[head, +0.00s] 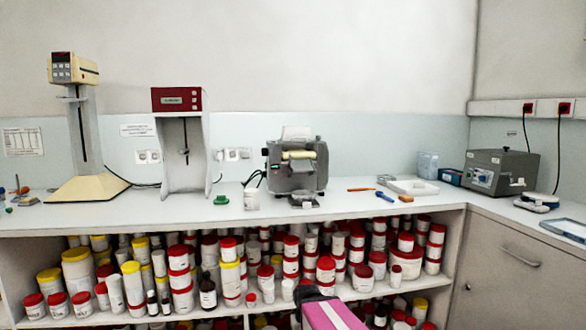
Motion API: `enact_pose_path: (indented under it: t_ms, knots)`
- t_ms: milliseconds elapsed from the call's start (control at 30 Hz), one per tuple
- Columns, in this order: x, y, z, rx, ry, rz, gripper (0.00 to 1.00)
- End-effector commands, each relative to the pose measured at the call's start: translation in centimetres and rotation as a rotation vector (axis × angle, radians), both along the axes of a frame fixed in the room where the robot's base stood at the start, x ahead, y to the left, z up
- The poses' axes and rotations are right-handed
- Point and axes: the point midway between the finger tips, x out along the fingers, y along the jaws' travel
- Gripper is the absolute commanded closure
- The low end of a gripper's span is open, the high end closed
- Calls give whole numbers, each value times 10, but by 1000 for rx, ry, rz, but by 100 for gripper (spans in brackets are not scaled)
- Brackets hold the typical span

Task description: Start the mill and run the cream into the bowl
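The mill (297,168) is a grey machine with pale rollers near its top, standing on the counter against the back wall. A small grey dish-like piece (303,201) sits at the foot of its front; I cannot tell whether this is the bowl or part of the mill. A white cup (251,198) stands on the counter just left of the mill. No cream can be made out for sure. A pink and black part of my arm shows at the bottom edge, below the counter front and well apart from the mill. My gripper's fingers are not seen.
A cream stand mixer (84,130) and a red-topped stirrer (181,140) stand to the left. A white tray (413,187), small tools and a grey box device (500,172) lie to the right. Shelves below hold many jars. Bare counter (345,205) shows right of the mill.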

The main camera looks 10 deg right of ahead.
Motion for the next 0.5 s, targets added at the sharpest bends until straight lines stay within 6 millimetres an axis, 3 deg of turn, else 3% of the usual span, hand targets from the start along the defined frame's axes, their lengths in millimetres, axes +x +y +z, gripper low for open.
enact_pose_path:
  t_ms: [33,133,500]
  knots:
    - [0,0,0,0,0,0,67]
    - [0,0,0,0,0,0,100]
    - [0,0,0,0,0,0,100]
